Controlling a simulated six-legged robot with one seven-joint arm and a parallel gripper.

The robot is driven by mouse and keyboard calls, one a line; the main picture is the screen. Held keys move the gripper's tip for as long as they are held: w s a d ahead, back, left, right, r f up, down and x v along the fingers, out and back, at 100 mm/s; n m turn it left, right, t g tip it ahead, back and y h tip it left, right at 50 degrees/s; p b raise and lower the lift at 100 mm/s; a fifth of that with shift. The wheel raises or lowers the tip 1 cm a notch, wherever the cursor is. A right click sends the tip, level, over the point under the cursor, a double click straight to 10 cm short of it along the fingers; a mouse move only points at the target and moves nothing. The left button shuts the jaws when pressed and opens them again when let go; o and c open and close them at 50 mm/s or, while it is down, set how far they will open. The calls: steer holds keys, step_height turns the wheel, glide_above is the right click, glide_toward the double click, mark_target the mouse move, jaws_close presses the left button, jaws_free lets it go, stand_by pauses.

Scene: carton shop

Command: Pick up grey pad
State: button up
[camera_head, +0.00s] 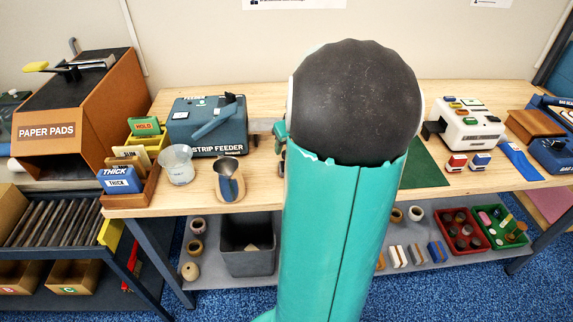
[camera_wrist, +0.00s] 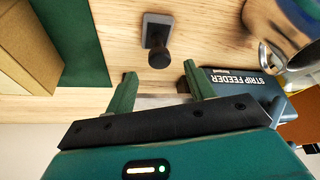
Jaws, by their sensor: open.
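In the wrist view a small grey square piece (camera_wrist: 149,20) with a dark round knob (camera_wrist: 158,58) lies on the wooden bench. It is the only grey pad-like thing I make out, and I cannot tell for sure that it is the grey pad. My gripper (camera_wrist: 161,88) is open and empty, its two green fingers apart. The knob shows just beyond the gap between the fingertips, apart from them. In the head view my arm hides this piece and most of my gripper.
A green mat (camera_head: 424,166) lies right of my arm. A white machine (camera_head: 466,126) stands farther right. A paper pads box (camera_head: 95,112) is at left.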

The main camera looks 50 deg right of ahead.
steer(key=x, duration=0.5)
steer(key=shift+f, duration=0.35)
steer(key=c, duration=1)
steer(key=shift+s, duration=0.1)
steer(key=shift+c, duration=0.2)
steer(key=shift+r, duration=0.45)
step_height(320, 180, up, 2)
steer(key=shift+r, duration=0.15)
steer(key=s+a+r, duration=0.9)
steer(key=a, duration=0.1)
steer(key=shift+s+r, duration=0.4)
